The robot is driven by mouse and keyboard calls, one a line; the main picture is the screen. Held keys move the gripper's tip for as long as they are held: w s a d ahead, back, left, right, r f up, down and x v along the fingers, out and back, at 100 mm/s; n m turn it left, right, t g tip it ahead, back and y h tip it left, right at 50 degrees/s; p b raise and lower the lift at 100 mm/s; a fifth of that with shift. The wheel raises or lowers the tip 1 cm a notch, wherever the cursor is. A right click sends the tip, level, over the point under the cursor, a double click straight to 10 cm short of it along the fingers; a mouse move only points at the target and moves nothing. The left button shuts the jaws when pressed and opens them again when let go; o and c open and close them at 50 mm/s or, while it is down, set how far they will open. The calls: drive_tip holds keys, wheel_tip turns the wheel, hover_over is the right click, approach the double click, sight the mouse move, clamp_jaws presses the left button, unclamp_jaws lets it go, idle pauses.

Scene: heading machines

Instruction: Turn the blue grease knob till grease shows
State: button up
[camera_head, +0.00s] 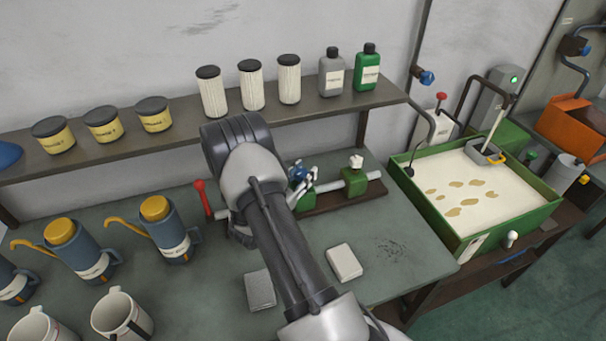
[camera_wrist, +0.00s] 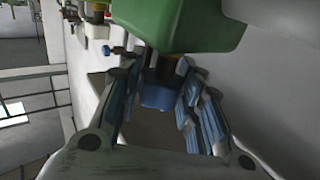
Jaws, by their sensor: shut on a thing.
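The blue grease knob (camera_head: 299,173) sits at the left green block (camera_head: 297,202) of a small assembly on the bench. In the wrist view the blue knob (camera_wrist: 160,96) is between my fingers, just below a green body (camera_wrist: 185,22). My gripper (camera_wrist: 165,100) is shut on the knob, and its fingers (camera_head: 305,178) show beside it in the head view. My arm hides part of the assembly's left side. No grease can be made out at the knob.
A red-handled lever (camera_head: 202,197) stands left of my arm. A second green block (camera_head: 354,181) with a white knob is to the right. A shelf (camera_head: 330,107) with filters and bottles runs behind. A green-rimmed tray (camera_head: 428,208) stands at the right.

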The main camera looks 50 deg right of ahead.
drive_tip(key=shift+n+t, duration=0.3)
drive_tip(key=shift+t, duration=0.1)
drive_tip(key=n+t+b, duration=0.1)
drive_tip(key=t, duration=0.1)
drive_tip(key=shift+s+d+f+n+t+y, duration=0.1)
drive_tip(key=shift+n+t+y, duration=0.3)
drive_tip(key=n+t+y+b, duration=0.1)
drive_tip(key=t, duration=0.1)
drive_tip(key=n+t+y+b, duration=0.1)
drive_tip(key=n+t, duration=0.1)
drive_tip(key=shift+f+n+t+y+b, duration=0.1)
drive_tip(key=shift+n+t+y+b, duration=0.2)
drive_tip(key=shift+t+y+b, duration=0.1)
drive_tip(key=n+t+y+b, duration=0.2)
drive_tip(key=n+t+y, duration=0.1)
drive_tip(key=shift+b, duration=0.35)
drive_tip(key=shift+w+n+t+y+b, duration=0.25)
drive_tip(key=shift+n+t+y+b, duration=0.7)
drive_tip(key=shift+y, duration=0.55)
drive_tip(key=shift+a+r, duration=0.2)
drive_tip(key=o, duration=1.1)
